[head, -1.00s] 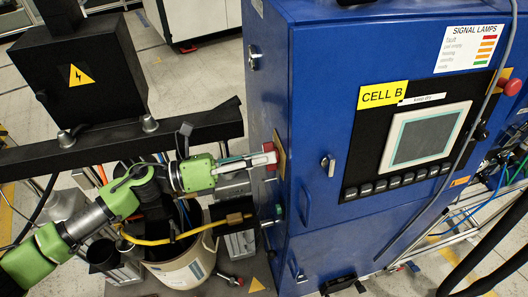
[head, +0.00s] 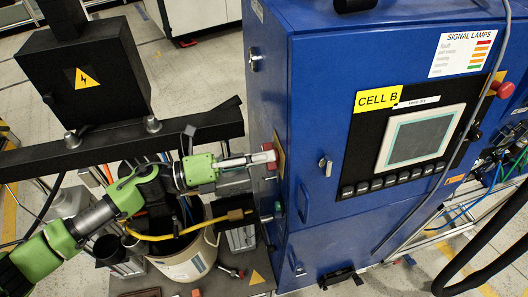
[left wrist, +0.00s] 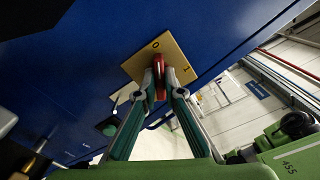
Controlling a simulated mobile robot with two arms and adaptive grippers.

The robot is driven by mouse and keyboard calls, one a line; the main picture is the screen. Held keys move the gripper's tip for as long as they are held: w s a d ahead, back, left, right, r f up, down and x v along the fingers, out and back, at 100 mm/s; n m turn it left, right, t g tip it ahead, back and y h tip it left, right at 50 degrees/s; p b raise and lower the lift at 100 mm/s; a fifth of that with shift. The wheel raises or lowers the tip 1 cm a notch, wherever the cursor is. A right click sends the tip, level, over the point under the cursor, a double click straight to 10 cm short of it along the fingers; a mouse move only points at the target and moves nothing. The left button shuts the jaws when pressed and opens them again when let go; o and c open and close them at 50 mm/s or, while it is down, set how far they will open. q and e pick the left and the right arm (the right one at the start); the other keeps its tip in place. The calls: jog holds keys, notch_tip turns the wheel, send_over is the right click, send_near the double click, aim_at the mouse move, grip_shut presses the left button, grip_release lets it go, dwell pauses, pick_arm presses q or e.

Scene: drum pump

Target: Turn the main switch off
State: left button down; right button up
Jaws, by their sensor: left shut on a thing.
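The main switch is a red handle (left wrist: 159,75) on a yellow plate (left wrist: 178,58) fixed to the side of the blue cabinet (head: 270,100). The plate carries an O mark and an I mark. In the left wrist view the handle's upper end lies close to the O mark. My left gripper (left wrist: 160,92) is shut on the red handle, one finger on each side. In the head view the left gripper (head: 262,159) reaches the switch from the left, and the red handle (head: 270,156) shows at its tips. My right gripper is not in view.
A black box with a warning sign (head: 82,85) stands on a black beam (head: 190,125) at left. A white bucket (head: 190,262) with a yellow hose stands below my left arm.

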pick_arm(q)
jog(key=shift+r, duration=0.15)
jog(key=shift+n+p, duration=1.15)
jog(key=shift+n, duration=1.05)
jog(key=shift+n, duration=1)
jog(key=c, duration=2)
grip_release()
jog(key=shift+a, duration=0.1)
